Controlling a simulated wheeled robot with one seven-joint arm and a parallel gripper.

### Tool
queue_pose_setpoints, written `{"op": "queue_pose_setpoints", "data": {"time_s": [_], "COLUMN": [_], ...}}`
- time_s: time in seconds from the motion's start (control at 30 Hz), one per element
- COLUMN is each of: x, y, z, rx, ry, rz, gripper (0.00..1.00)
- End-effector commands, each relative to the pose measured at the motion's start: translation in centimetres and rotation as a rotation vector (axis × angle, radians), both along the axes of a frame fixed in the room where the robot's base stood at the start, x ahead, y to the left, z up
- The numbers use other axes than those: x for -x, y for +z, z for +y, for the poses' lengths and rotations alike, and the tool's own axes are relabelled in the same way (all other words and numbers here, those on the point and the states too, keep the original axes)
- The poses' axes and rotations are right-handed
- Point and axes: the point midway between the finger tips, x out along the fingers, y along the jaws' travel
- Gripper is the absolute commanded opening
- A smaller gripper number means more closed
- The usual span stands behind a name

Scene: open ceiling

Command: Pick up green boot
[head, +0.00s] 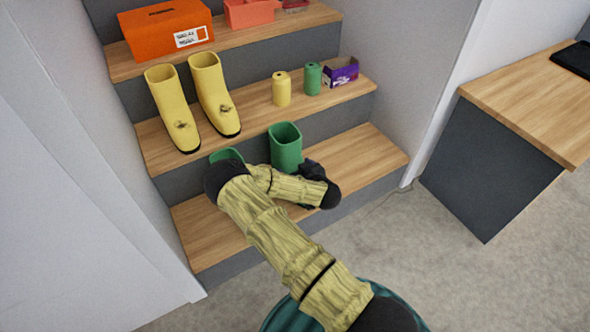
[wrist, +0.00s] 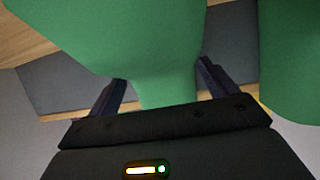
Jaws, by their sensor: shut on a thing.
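Two green boots show at the lowest step in the head view. The right green boot (head: 286,146) has its open top showing, and my arm hides its lower part. The left green boot (head: 226,155) shows only its top edge behind my arm. My gripper (head: 313,172) is at the lower part of the right boot. In the wrist view, a green boot (wrist: 150,45) is between the two fingers of my gripper (wrist: 163,82), which is shut on it. The other green boot (wrist: 288,60) is at the right edge. I cannot tell whether the held boot touches the step.
The lowest wooden step (head: 365,150) has bare room at its right. Yellow boots (head: 195,100), a yellow canister (head: 282,90), a green canister (head: 313,79) and a purple box (head: 341,72) stand one step up. An orange box (head: 160,32) is higher. A desk (head: 530,105) stands at right.

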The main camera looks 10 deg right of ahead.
Motion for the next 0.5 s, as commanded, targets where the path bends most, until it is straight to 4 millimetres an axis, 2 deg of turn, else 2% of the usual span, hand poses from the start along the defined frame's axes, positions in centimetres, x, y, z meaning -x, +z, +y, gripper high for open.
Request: {"op": "queue_pose_setpoints", "data": {"time_s": [0.27,0.5], "x": [-0.1,-0.1], "y": [5.7,12.2], "z": [-0.1,-0.1], "rx": [-0.003,-0.003], "ry": [-0.003,-0.003], "rz": [-0.006,-0.007], "gripper": [0.5,0.5]}}
